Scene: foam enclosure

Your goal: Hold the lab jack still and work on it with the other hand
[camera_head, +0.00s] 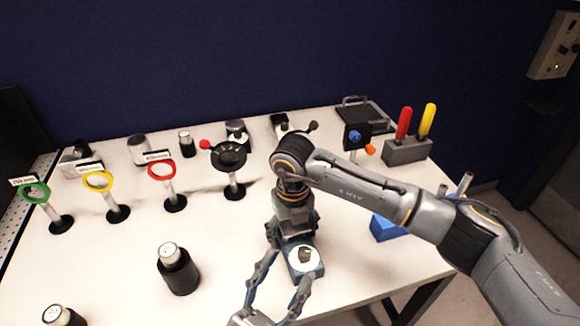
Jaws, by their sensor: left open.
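The lab jack, seemingly the blue item with a pale round top and a black knob (305,257), stands near the front middle of the table, partly hidden. My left gripper (288,258) reaches up from the bottom edge. It is open, with one finger on the left side of the blue item and the other at its front right. Whether the fingers touch it is unclear. My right gripper (296,231) points down just behind and above the blue item, under its wrist. Its fingertips are hidden, so its opening and any contact cannot be made out.
Stands with green (36,193), yellow (98,181), red (162,170) and black (229,156) rings line the left. A black cylinder (179,272) stands front left. A blue block (386,229) lies right, below my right arm. A grey holder (407,151) carries red and yellow handles.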

